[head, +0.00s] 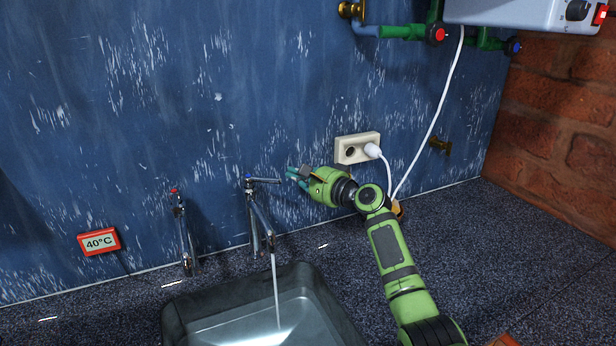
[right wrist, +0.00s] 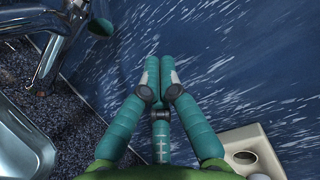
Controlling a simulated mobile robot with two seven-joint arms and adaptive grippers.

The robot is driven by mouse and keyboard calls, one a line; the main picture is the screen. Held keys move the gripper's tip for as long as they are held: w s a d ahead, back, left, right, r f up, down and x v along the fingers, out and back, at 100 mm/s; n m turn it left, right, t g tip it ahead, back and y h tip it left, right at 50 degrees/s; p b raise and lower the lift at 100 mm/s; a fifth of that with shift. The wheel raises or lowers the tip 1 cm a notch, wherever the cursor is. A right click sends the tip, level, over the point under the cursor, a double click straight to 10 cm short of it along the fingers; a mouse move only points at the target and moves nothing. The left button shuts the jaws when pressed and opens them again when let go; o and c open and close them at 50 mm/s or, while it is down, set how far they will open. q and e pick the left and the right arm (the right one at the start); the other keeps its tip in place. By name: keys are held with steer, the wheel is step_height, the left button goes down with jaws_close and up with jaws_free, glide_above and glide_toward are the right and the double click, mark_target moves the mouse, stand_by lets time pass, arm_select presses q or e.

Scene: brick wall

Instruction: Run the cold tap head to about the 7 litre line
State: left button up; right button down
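The cold tap (head: 255,210) with a blue dot on its head stands at the wall, its lever (head: 267,181) pointing right. A stream of water (head: 275,290) falls from its spout into the dark basin (head: 187,315), where water (head: 268,325) lies. I cannot make out a litre line. My right gripper (head: 292,173) is just right of the lever's end, apart from it. In the right wrist view its fingers (right wrist: 159,62) are together with nothing between them, and part of a chrome tap (right wrist: 62,40) shows at upper left. My left gripper is not in view.
A red-dotted tap (head: 183,230) stands to the left, with a 40°C display (head: 99,241) on the wall beyond. A socket (head: 350,149) with a white plug (head: 372,150) is close to my right gripper. A grey heater box (head: 520,12) hangs upper right.

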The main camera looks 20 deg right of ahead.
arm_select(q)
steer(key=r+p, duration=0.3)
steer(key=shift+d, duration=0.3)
arm_select(e)
steer(key=s+a, duration=0.2)
steer(key=a, duration=0.1)
steer(key=shift+s+a+r, duration=0.1)
steer(key=shift+r, duration=0.3)
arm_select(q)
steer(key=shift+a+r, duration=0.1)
